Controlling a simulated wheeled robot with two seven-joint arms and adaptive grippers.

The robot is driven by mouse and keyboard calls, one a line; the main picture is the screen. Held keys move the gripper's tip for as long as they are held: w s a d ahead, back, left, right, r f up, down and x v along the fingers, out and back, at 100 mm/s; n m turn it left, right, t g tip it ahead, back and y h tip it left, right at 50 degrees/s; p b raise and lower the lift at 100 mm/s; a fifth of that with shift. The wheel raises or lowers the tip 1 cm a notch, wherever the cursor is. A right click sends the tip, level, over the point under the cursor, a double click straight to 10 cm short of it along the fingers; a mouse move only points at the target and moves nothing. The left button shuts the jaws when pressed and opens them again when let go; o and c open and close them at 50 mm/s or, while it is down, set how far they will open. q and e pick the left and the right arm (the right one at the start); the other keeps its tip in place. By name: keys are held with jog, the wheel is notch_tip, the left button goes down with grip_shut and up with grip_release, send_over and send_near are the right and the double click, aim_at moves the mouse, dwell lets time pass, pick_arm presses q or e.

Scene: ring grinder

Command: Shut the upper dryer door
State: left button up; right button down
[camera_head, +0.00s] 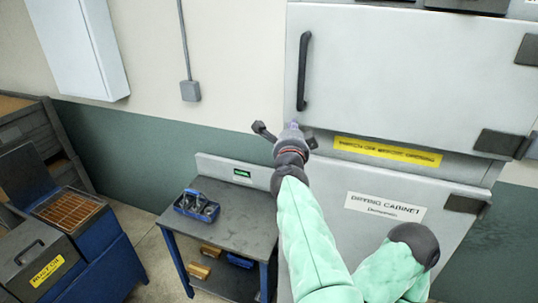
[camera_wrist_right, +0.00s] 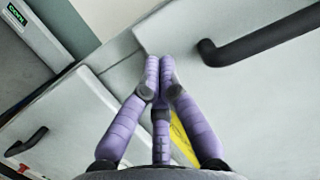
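The upper dryer door (camera_head: 420,75) is a pale grey panel with a black vertical handle (camera_head: 304,72) at its left and dark hinges at its right. Its lower edge seems to stand out from the cabinet front; I cannot tell how wide the gap is. My right gripper (camera_head: 293,127) is at the door's lower left corner, below the handle. In the right wrist view, its purple fingers (camera_wrist_right: 159,62) meet at the tips with nothing between them, close to the door's edge (camera_wrist_right: 143,38). Contact cannot be told. My left gripper is out of view.
The lower door (camera_head: 355,235), labelled "Drying Cabinet", is below, partly hidden by my right arm. A yellow label (camera_head: 388,152) lies between the doors. A bench (camera_head: 235,240) with a blue tool caddy (camera_head: 197,205) stands left, beyond it a blue bin unit (camera_head: 95,255).

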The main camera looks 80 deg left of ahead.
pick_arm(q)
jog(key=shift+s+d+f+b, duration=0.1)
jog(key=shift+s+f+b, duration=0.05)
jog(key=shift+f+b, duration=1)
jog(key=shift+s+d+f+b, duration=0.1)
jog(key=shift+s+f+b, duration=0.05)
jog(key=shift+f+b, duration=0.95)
pick_arm(e)
jog(key=s+d, duration=0.6)
jog(key=d, duration=0.2)
jog(key=shift+s+d, duration=0.25)
jog(key=shift+s, duration=0.1)
